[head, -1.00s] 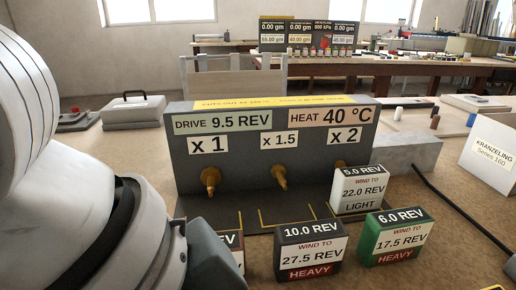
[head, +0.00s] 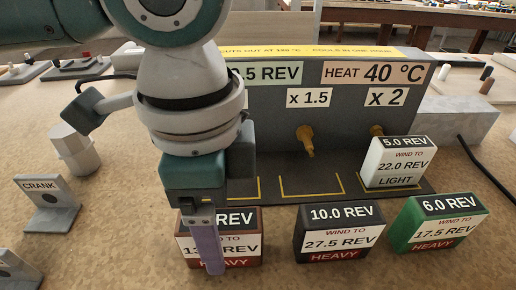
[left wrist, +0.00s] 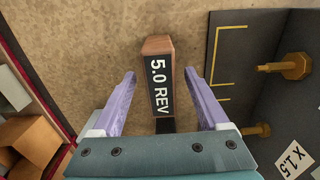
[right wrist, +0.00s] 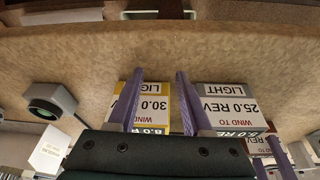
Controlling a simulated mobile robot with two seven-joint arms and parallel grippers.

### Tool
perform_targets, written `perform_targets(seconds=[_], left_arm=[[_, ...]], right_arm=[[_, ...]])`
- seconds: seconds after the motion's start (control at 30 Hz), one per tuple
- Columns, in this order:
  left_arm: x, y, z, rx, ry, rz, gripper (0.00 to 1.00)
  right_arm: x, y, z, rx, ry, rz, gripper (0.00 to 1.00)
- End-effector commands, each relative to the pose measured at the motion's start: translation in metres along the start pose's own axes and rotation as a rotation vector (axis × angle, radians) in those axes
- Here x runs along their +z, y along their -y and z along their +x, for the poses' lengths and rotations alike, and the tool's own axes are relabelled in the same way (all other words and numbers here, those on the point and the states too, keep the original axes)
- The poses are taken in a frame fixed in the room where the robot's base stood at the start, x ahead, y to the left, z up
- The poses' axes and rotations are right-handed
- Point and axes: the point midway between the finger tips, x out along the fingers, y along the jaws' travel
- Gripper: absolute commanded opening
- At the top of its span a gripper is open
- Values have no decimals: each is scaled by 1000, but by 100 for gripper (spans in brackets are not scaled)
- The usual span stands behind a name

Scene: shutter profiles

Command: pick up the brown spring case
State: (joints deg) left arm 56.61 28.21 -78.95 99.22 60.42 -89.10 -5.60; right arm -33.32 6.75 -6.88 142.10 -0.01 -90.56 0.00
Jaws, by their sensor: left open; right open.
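The brown spring case (head: 250,246) stands on the bench at the front left of the row, with a black 5.0 REV top label and a red HEAVY band. My left gripper (head: 208,268) points down over it, one finger covering part of its front label. In the left wrist view the brown case (left wrist: 158,48) lies between the two open purple fingers (left wrist: 160,75), with a gap on each side.
A black 10.0 REV case (head: 339,233) stands just right, then a green 6.0 REV case (head: 440,223). A white 5.0 REV case (head: 397,162) sits on the drive unit's base (head: 270,165) behind. A CRANK stand (head: 47,205) is at left.

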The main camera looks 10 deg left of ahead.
Motion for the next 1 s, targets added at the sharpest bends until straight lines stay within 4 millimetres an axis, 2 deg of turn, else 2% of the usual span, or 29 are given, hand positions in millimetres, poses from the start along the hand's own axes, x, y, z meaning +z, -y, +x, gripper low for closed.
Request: perform_targets(seconds=[0.1, 0.2, 0.5, 1.0], left_arm=[[-3, 0, 22, 1, 3, 0, 78], [-3, 0, 35, 1, 2, 0, 78], [-3, 0, 40, -1, 0, 1, 78], [-3, 0, 40, -1, 0, 1, 22]], right_arm=[[2, 0, 5, 2, 1, -2, 50], [3, -1, 7, 3, 1, -4, 50], [2, -1, 7, 4, 1, -5, 50], [2, -1, 7, 3, 0, -4, 50]])
